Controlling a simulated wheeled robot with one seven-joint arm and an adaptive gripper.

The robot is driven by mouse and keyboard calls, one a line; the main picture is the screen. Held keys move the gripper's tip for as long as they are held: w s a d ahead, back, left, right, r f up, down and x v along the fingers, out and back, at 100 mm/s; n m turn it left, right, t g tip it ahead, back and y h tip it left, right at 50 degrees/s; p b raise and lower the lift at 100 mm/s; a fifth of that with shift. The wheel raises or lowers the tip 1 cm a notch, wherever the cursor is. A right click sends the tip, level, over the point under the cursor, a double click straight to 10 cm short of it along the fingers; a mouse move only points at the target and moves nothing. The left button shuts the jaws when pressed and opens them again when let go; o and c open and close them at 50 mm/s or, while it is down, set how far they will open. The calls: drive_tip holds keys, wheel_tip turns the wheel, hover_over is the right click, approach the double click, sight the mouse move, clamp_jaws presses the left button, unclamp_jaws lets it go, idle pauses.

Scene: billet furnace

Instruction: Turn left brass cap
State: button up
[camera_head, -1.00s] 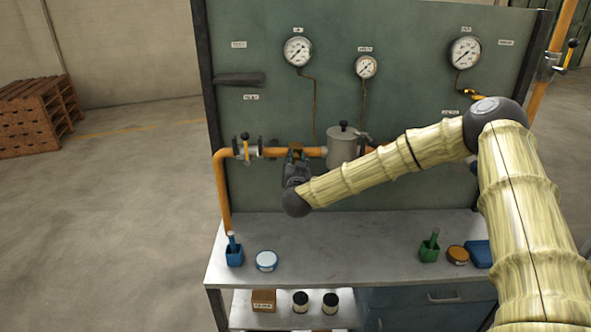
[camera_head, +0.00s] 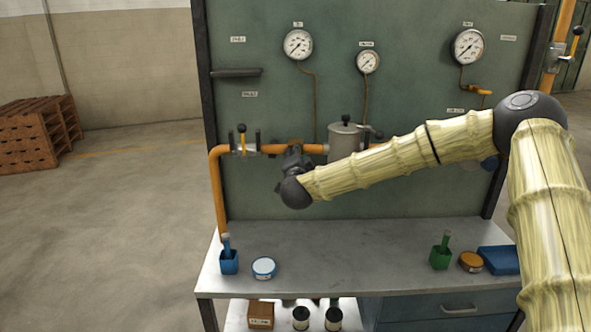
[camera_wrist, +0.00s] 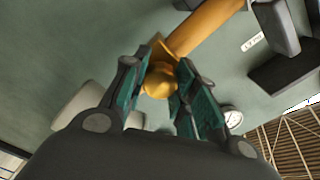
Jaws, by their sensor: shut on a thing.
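The brass cap (camera_wrist: 159,82) shows in the wrist view as a rounded golden piece at the end of an orange-brown fitting. My gripper (camera_wrist: 160,85) has its two teal-padded fingers on either side of the cap and is shut on it. In the head view my gripper (camera_head: 295,160) reaches the orange pipe (camera_head: 275,149) on the green panel, between the yellow-handled valve (camera_head: 242,143) and the grey canister (camera_head: 344,137). The cap is hidden behind my gripper there.
Three gauges (camera_head: 298,44) are on the panel above. The bench (camera_head: 330,240) below holds a blue holder (camera_head: 228,260), a blue-and-white tin (camera_head: 264,268), a green holder (camera_head: 441,256), an orange tin (camera_head: 471,262) and a blue tray (camera_head: 500,260). The bench's middle is clear.

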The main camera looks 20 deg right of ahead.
drive_tip(key=m+b, duration=0.4)
drive_tip(key=b, duration=0.1)
drive_tip(key=shift+d+f+m+b, duration=0.15)
drive_tip(key=shift+f+m+b, duration=0.15)
drive_tip(key=shift+f, duration=0.05)
drive_tip(key=m+b, duration=0.3)
drive_tip(key=shift+r+b, duration=0.2)
drive_tip(key=shift+b, duration=0.15)
drive_tip(key=shift+m, duration=0.4)
drive_tip(key=o, duration=1.1)
drive_tip(key=shift+c, duration=0.2)
drive_tip(key=shift+r, duration=0.1)
drive_tip(key=v, duration=1.2)
